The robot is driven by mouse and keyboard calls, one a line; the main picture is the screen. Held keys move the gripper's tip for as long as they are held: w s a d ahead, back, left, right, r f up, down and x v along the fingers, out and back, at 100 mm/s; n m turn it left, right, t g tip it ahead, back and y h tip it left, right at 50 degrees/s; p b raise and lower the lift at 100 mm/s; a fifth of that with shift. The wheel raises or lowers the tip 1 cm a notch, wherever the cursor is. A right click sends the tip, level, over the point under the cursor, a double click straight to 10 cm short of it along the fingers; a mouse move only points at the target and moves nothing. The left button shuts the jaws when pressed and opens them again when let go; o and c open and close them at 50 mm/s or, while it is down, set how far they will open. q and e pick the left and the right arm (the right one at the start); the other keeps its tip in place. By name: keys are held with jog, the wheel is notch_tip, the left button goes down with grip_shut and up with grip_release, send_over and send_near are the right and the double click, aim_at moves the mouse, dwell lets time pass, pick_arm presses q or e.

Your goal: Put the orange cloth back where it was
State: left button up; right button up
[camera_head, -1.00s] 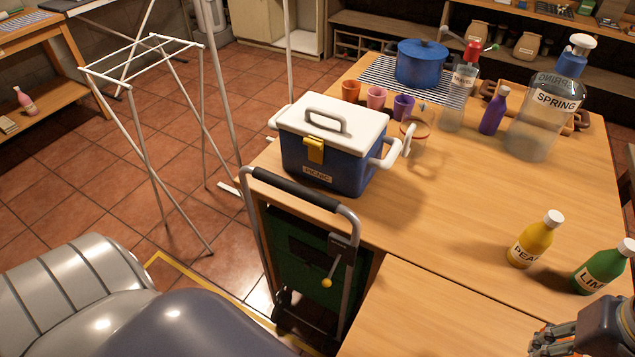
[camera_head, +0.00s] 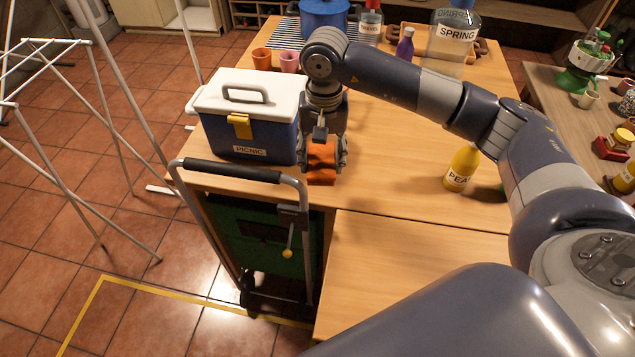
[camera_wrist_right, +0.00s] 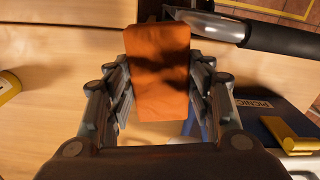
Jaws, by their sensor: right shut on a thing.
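The orange cloth (camera_head: 321,160) is a small folded block. My right gripper (camera_head: 322,150) is shut on it, over the table top near its front left edge, just right of the cooler. In the right wrist view the cloth (camera_wrist_right: 158,75) sits between the two fingers of the right gripper (camera_wrist_right: 160,95). I cannot tell whether the cloth touches the table. The left gripper is not in view.
The blue and white picnic cooler (camera_head: 247,115) stands just left of my right gripper. The trolley handle (camera_head: 225,170) rises at the table's front edge. A yellow bottle (camera_head: 462,168) stands to the right. A white drying rack (camera_head: 75,130) is on the floor at left.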

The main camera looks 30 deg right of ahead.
aim_at(326, 147)
jog(key=shift+m, duration=0.9)
jog(key=w+d, duration=0.1)
jog(key=w+f, duration=0.1)
jog(key=w+d, duration=0.1)
jog(key=shift+w+d+f, duration=0.15)
jog(key=shift+d+f, duration=0.1)
jog(key=shift+d, duration=0.1)
jog(key=f, duration=0.3)
jog(key=f+p, duration=0.1)
jog(key=f, duration=0.2)
jog(key=shift+w+d, duration=0.15)
jog(key=shift+d, duration=0.05)
notch_tip(326, 147, down, 4)
jog(key=shift+r+p, duration=0.15)
jog(key=shift+p, duration=0.55)
jog(key=shift+f, duration=0.25)
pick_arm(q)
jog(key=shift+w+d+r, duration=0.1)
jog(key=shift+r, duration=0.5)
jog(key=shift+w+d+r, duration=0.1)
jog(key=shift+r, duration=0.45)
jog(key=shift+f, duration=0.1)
pick_arm(e)
jog(key=shift+f, duration=0.1)
jog(key=shift+f+b, duration=0.1)
jog(key=shift+b, duration=0.2)
jog(key=o, duration=0.9)
jog(key=shift+o, duration=0.2)
